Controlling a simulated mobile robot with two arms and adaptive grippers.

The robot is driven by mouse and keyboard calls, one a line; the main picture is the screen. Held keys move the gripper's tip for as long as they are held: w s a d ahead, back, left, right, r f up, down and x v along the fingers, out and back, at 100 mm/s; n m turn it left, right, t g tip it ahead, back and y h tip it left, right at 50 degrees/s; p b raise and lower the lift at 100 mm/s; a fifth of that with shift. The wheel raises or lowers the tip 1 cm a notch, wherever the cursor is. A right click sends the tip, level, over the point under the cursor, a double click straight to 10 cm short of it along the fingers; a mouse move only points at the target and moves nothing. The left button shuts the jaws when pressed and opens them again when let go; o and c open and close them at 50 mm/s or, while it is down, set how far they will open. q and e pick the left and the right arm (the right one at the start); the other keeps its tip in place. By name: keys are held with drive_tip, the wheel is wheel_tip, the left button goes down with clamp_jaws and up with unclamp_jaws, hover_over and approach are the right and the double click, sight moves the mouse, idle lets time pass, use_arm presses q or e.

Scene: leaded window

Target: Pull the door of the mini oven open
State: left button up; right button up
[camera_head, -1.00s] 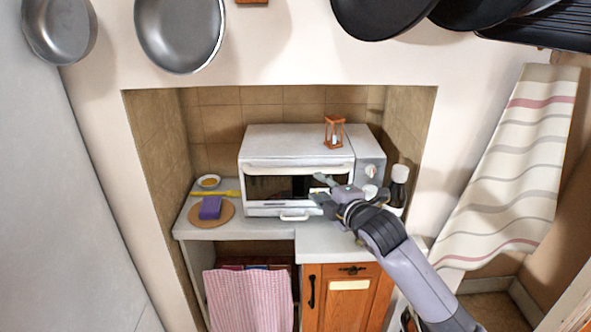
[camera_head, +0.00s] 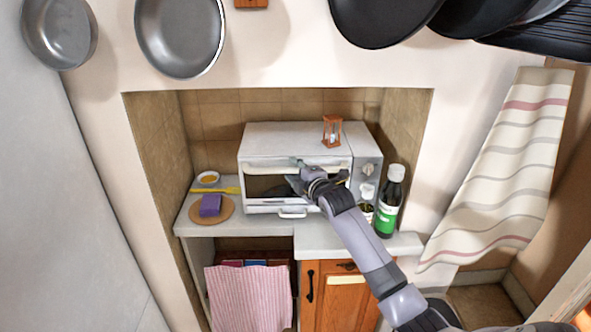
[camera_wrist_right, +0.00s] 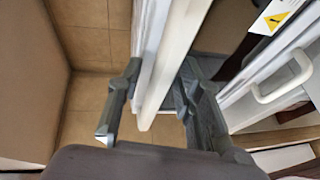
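The mini oven (camera_head: 275,138) is a white box on the counter in the alcove, with a dark window in its door (camera_head: 268,188). The door looks shut. A white handle bar (camera_head: 262,169) runs along the door's top edge. My right gripper (camera_head: 299,176) is at the front of the door, near the middle of the handle bar, and hides part of the window. In the right wrist view, my right gripper (camera_wrist_right: 158,98) is open, with the white handle bar (camera_wrist_right: 178,62) between its two fingers. Contact is unclear. My left gripper is not in view.
A small lower handle (camera_head: 292,213) sits under the door. A green-labelled bottle (camera_head: 388,203) stands right of the oven. A wooden hourglass (camera_head: 332,131) is on top. A round board (camera_head: 227,210) with a purple sponge (camera_head: 210,205) lies left.

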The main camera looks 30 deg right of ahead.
drive_tip(key=shift+c, duration=0.4)
clamp_jaws()
idle(0.5)
